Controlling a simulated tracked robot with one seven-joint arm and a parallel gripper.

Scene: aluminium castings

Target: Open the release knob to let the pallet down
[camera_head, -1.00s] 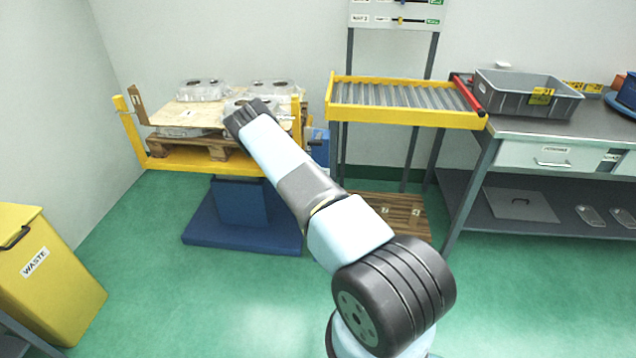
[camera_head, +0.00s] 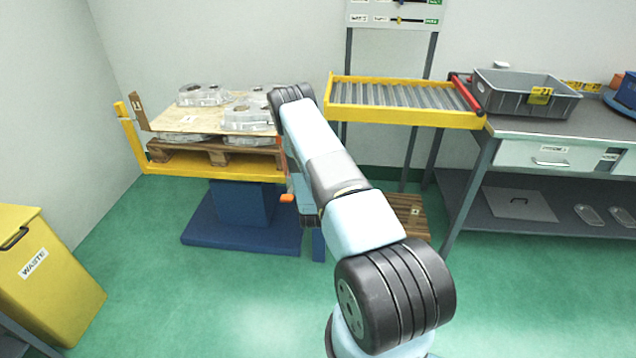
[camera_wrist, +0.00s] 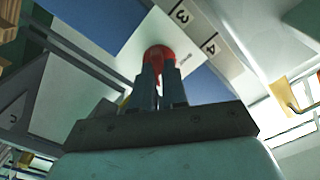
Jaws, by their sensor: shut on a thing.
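The release knob (camera_wrist: 157,51) is red and shows in the wrist view on a panel with a white label. My gripper (camera_wrist: 159,74) is shut on it, with both dark fingers against its near side. In the head view my arm hides the gripper and the knob. The wooden pallet (camera_head: 190,148) lies raised on the yellow-framed lift (camera_head: 215,168), with a board (camera_head: 188,119) and several silver castings (camera_head: 247,117) on it. The lift's blue base (camera_head: 240,231) rests on the floor.
A roller conveyor (camera_head: 400,117) with a yellow frame stands right of the lift, and a workbench (camera_head: 515,127) with a grey crate (camera_head: 527,95) is farther right. A yellow waste bin (camera_head: 50,275) stands at the left. The green floor in front is open.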

